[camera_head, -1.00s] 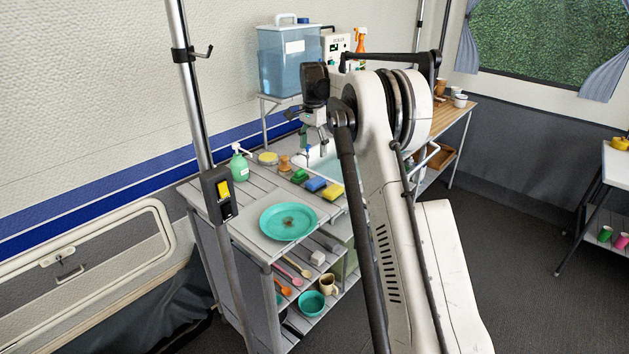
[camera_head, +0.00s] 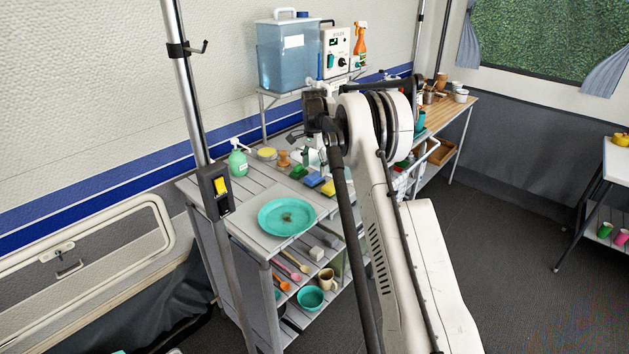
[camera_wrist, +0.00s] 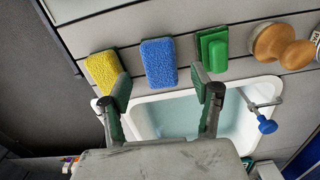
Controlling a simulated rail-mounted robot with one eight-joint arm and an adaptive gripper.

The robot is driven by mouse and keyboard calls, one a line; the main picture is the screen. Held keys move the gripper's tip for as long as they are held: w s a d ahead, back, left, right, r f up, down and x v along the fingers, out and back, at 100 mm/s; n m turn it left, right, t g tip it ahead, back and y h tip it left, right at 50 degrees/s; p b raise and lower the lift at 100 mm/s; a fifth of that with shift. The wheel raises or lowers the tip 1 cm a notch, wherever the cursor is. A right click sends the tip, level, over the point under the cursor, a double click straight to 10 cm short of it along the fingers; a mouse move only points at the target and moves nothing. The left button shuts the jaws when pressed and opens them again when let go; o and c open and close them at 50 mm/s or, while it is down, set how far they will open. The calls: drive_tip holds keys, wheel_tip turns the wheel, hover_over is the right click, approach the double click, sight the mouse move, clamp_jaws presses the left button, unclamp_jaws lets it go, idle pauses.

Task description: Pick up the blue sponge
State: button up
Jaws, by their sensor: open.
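The blue sponge (camera_wrist: 159,63) lies flat on the grey slatted counter in the wrist view, between a yellow sponge (camera_wrist: 104,71) and a green scrubber (camera_wrist: 213,49). My gripper (camera_wrist: 165,92) is open and empty, its two fingers spread wide. The blue sponge shows in the space between and just beyond the fingertips. The left fingertip overlaps the yellow sponge's near corner in the picture, and the right one overlaps the green scrubber's near edge. In the head view the blue sponge (camera_head: 313,180) is small beside the arm, and the fingers are hard to make out above it.
A white sink basin (camera_wrist: 150,106) with a blue-knobbed tap (camera_wrist: 265,122) lies under the gripper. A wooden-handled brush (camera_wrist: 282,46) is right of the green scrubber. In the head view a teal plate (camera_head: 287,218) and a green soap bottle (camera_head: 238,160) stand on the counter.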

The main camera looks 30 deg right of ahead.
sight(315, 175)
wheel_tip(315, 175, down, 5)
drive_tip(key=shift+d+f, duration=0.1)
drive_tip(key=shift+c, duration=0.3)
drive_tip(key=c, duration=0.9)
